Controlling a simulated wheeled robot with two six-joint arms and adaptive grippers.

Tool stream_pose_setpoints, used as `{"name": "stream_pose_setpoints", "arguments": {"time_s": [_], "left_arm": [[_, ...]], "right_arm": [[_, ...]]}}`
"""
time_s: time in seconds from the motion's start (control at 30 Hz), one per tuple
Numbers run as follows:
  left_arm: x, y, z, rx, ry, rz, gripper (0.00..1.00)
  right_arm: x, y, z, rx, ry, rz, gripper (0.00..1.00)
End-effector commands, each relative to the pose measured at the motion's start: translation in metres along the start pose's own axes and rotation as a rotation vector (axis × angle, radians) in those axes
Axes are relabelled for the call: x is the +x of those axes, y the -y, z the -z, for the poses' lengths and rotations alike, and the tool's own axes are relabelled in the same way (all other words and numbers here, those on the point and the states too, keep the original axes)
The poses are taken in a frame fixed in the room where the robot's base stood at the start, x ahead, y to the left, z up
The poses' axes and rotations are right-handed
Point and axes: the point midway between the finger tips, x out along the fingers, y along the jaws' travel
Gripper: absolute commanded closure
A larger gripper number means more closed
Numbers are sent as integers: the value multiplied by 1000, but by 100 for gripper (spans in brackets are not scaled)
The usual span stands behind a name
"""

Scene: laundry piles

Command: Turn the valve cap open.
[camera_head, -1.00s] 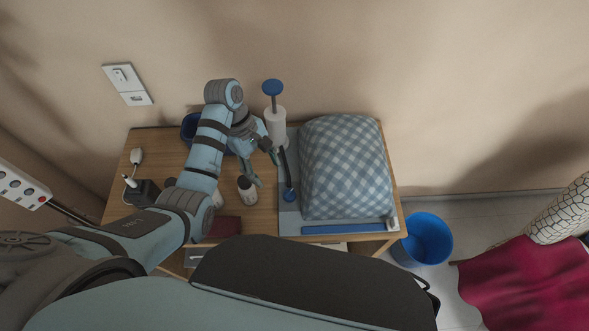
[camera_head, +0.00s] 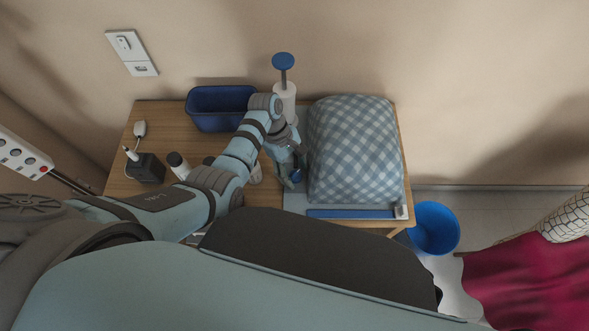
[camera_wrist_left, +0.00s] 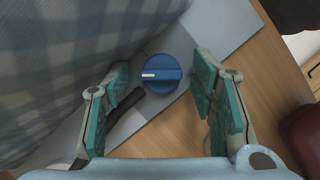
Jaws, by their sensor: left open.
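The valve cap (camera_wrist_left: 162,73) is a round blue knob with a white mark pointing left in the left wrist view. It sits on a flat grey-blue sheet edge beside the checked bundle (camera_head: 355,150). In the head view the cap (camera_head: 297,175) is partly hidden by my left gripper (camera_head: 289,180). My left gripper is open, and in the wrist view its green-padded fingers (camera_wrist_left: 160,85) stand left and right of the cap with gaps on both sides. My right gripper is not in view.
A white pump (camera_head: 284,98) with a blue handle stands behind my left wrist. A dark blue bin (camera_head: 220,98), small bottles (camera_head: 178,165) and a black charger block (camera_head: 148,168) are on the wooden table (camera_head: 160,115). A blue bucket (camera_head: 435,228) is on the floor at right.

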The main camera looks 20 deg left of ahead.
Motion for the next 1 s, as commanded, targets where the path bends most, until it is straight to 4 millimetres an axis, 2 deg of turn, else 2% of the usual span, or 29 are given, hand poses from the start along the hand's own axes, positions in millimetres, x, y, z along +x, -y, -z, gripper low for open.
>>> {"name": "stream_pose_setpoints", "arguments": {"time_s": [0.13,0.43,0.77,1.0], "left_arm": [[-1,0,0,0,0,0,48],[-2,0,0,-1,0,0,96],[-2,0,0,33,-2,15,96],[-2,-1,0,151,-1,64,96]], "right_arm": [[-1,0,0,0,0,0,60],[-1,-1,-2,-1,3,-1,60],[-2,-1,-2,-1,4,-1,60],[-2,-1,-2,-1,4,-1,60]]}}
